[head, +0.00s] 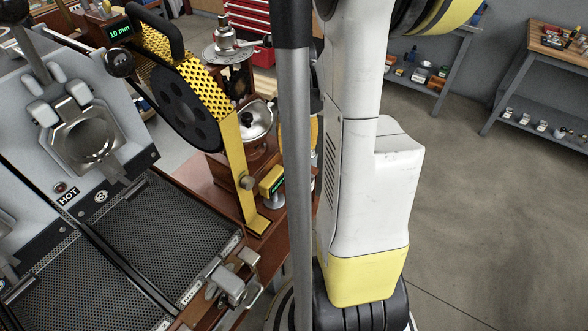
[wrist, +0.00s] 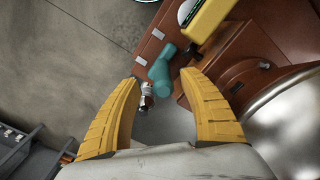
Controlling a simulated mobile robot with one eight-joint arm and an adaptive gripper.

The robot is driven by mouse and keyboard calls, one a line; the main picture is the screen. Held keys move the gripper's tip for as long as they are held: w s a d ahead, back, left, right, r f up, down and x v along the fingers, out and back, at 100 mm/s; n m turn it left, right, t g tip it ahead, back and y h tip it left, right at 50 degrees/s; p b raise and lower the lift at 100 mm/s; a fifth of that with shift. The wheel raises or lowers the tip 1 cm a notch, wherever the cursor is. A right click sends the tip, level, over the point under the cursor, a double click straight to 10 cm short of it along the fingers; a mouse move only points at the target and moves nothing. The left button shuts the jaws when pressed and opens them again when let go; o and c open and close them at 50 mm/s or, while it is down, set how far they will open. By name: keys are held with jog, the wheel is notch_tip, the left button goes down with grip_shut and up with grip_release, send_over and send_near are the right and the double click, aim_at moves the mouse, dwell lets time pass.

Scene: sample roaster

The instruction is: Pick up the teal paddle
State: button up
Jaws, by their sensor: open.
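The teal paddle (wrist: 160,76) shows in the wrist view as a teal rounded body on or just above the brown wooden surface (wrist: 150,55). A small metallic and reddish piece (wrist: 147,100) is at its lower end; I cannot tell whether it is part of the paddle. My gripper (wrist: 163,76) is open, with its two yellow fingers spread to the left and right of the paddle. I see no grip on it. The height between fingers and paddle is hard to tell. I cannot make out the paddle in the head view, where my arm blocks much of the middle.
A silver rounded vessel (wrist: 292,112) is close to the right finger. A yellow box (wrist: 207,18) is beyond the paddle. In the head view, the roaster's perforated trays (head: 175,235) fill the left, and a yellow perforated guard (head: 195,85) stands beside a kettle (head: 256,120).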

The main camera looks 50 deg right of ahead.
aim_at(295, 156)
jog(key=f, duration=0.1)
jog(key=f+b, duration=0.1)
jog(key=f, duration=0.1)
jog(key=f+b, duration=0.1)
jog(key=f, duration=0.1)
jog(key=shift+w, duration=0.25)
jog(key=shift+a, duration=0.1)
grip_shut()
